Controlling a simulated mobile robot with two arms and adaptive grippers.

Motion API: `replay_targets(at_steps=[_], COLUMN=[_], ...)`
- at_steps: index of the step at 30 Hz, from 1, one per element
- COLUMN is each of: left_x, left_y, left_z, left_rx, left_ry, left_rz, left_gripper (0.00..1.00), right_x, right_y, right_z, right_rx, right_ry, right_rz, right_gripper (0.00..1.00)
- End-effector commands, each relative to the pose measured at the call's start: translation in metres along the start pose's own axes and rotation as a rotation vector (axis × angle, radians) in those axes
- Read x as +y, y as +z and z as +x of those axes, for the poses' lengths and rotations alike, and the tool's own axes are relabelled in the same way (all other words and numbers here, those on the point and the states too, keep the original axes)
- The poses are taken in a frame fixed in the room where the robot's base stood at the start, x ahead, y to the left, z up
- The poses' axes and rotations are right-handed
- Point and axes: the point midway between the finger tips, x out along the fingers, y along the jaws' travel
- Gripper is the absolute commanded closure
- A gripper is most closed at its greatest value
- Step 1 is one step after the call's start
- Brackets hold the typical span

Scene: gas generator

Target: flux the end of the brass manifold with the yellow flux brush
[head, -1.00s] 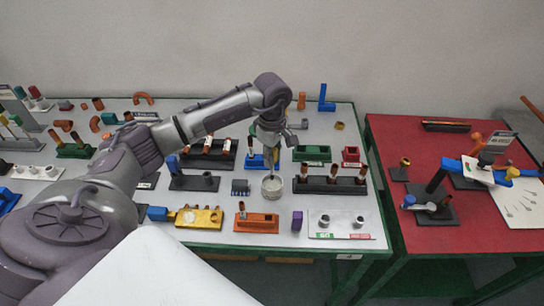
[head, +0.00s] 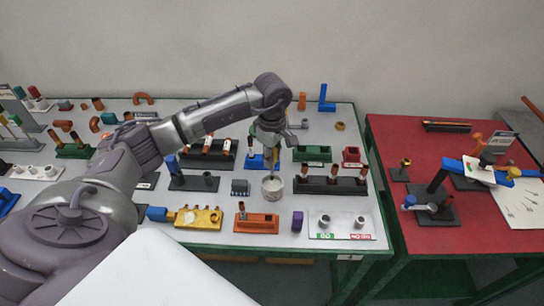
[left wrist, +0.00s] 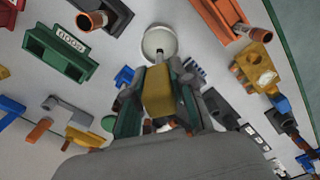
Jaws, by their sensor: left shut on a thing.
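My left gripper (head: 271,152) points down over a small round whitish pot (head: 272,187) on the grey table. In the left wrist view the gripper (left wrist: 157,95) is shut on the yellow flux brush (left wrist: 158,90). My right gripper is not in view.
An orange block with a copper stub (head: 257,222) stands in front of the pot. A black rack with copper pipes (head: 330,185) is to its right, and a small dark block (head: 240,187) to its left. A red table (head: 385,140) stands farther right.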

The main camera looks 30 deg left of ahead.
Motion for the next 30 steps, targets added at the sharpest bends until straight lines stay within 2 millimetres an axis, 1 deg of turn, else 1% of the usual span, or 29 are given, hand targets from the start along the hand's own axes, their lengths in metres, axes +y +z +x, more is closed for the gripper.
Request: replay_targets(at_steps=[30], left_x=[0.0], left_y=[0.0], left_z=[0.032], left_rx=[0.0], left_ry=[0.0], left_rz=[-0.001], left_gripper=[1.0], right_x=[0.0], right_y=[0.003], right_z=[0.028], right_rx=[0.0], right_ry=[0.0], right_rz=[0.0], right_gripper=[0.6])
